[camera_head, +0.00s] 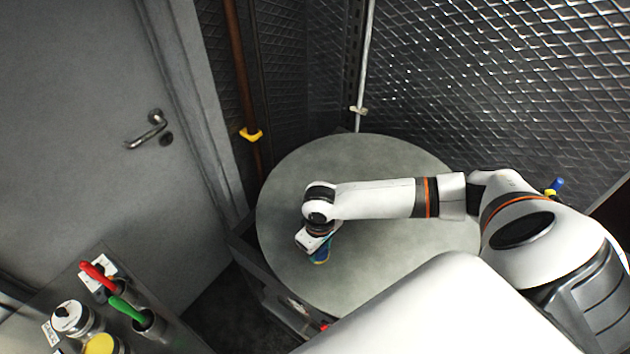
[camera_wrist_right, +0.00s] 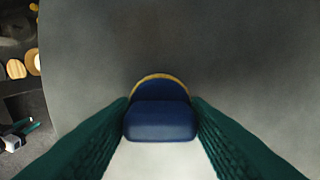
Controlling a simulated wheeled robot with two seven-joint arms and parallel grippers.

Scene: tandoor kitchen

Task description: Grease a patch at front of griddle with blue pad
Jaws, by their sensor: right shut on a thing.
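The round grey griddle (camera_head: 375,160) fills the middle of the head view, and its surface also fills most of the right wrist view (camera_wrist_right: 240,50). My right arm reaches over it from the right. My right gripper (camera_head: 319,252) is over the griddle's left front part, pointing down. It is shut on the blue pad (camera_wrist_right: 160,120), which sits between the two green fingers in the wrist view. A yellow rim shows at the pad's far edge. Whether the pad touches the griddle I cannot tell. My left gripper is not in view.
A counter at the lower left holds a white-lidded jar (camera_head: 72,318), a yellow-topped jar (camera_head: 100,345), a red-handled tool (camera_head: 98,276) and a green-handled tool (camera_head: 127,309). A grey door (camera_head: 80,160) and a mesh-patterned metal wall (camera_head: 500,80) stand behind.

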